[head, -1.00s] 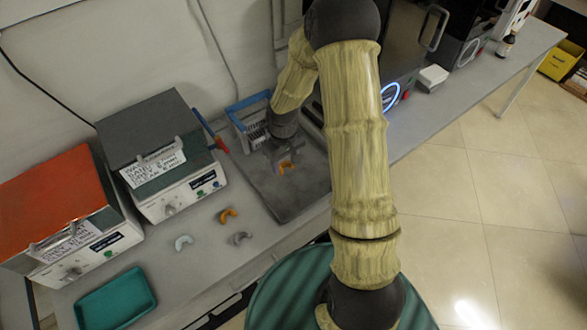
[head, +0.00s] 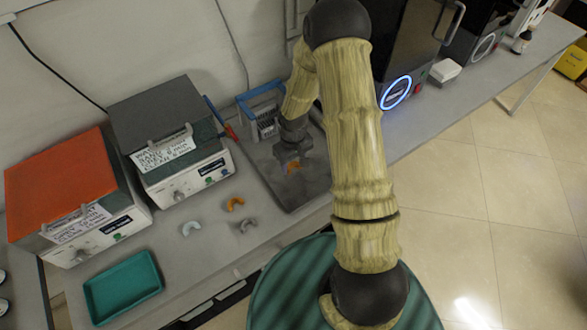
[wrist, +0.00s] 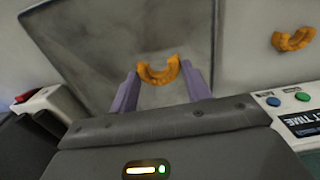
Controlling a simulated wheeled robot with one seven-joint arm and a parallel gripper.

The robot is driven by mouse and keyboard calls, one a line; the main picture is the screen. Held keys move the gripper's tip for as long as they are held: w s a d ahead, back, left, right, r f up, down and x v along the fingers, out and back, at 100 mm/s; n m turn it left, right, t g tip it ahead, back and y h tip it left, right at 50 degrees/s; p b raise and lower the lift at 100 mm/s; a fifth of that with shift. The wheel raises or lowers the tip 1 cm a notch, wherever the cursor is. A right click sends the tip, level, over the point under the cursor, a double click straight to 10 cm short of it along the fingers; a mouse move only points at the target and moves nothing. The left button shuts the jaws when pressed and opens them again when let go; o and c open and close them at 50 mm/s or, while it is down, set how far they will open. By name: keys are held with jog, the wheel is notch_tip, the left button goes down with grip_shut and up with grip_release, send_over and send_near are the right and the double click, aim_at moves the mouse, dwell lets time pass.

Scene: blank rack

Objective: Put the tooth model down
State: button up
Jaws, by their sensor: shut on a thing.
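An orange tooth model (head: 293,167), U-shaped, is between the fingertips of my gripper (head: 292,163). In the wrist view the model (wrist: 158,71) shows between the two purple-grey fingers (wrist: 159,88), which are shut on it. It is over the dark grey tray (head: 290,199); in the wrist view the tray (wrist: 92,40) fills the area behind the model. I cannot tell whether the model touches the tray.
Another orange model (head: 235,203), a pale blue one (head: 191,229) and a grey one (head: 249,225) lie on the bench left of the tray. A blue-rimmed basket (head: 262,110) stands behind. Two boxy machines and a teal tray (head: 122,288) are at left.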

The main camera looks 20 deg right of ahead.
aim_at(293, 176)
jog(key=shift+f, duration=0.1)
jog(key=shift+f, duration=2)
jog(key=shift+f, duration=0.2)
jog(key=o, duration=1)
jog(key=shift+r, duration=0.1)
jog(key=shift+o, duration=0.2)
notch_tip(293, 176, up, 12)
jog(key=shift+r+b, duration=0.15)
jog(key=shift+b, duration=0.25)
